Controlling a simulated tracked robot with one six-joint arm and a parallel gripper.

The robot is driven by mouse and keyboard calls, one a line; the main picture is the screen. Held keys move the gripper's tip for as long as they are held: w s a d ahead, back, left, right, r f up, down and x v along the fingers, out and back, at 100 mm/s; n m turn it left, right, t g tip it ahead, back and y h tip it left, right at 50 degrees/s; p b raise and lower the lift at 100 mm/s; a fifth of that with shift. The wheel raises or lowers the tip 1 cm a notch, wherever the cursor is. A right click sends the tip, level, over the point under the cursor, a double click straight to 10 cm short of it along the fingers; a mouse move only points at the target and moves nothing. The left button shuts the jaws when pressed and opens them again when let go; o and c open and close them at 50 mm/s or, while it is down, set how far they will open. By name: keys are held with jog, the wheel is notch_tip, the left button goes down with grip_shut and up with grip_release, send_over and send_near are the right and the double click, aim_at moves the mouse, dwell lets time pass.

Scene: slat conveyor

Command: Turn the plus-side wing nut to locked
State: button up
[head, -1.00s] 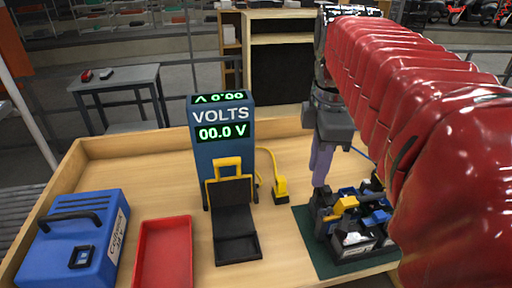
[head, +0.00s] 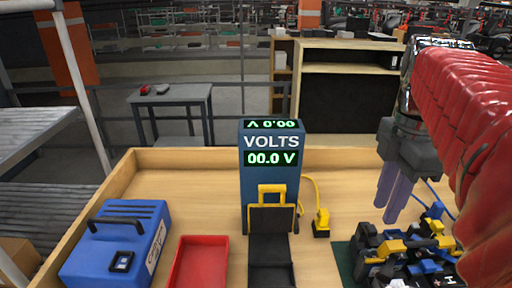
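A dark battery-like assembly (head: 403,256) with blue, yellow and black parts sits at the lower right of the head view, partly cut off by the frame edge and covered by my red arm. The plus-side wing nut cannot be made out among these small parts. My gripper (head: 392,220) points down with two purple fingers over the back left part of the assembly. The fingertips look close to its top, but contact cannot be told. I see nothing between the fingers, and how far apart they are is unclear. A blue voltmeter (head: 257,182) reads 00.0 V.
A yellow clamp (head: 321,223) on a cable stands right of the voltmeter. A black tray (head: 270,262), a red tray (head: 201,262) and a blue case (head: 117,245) are to the left. A dark green mat (head: 343,262) lies under the assembly. The wooden table (head: 190,187) is bare at back left.

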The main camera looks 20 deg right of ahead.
aim_at(368, 253)
notch_tip(368, 253, down, 12)
jog(key=shift+f, duration=0.1)
dwell(0.5)
jog(key=shift+c, duration=0.5)
grip_shut()
jog(key=shift+a, duration=0.15)
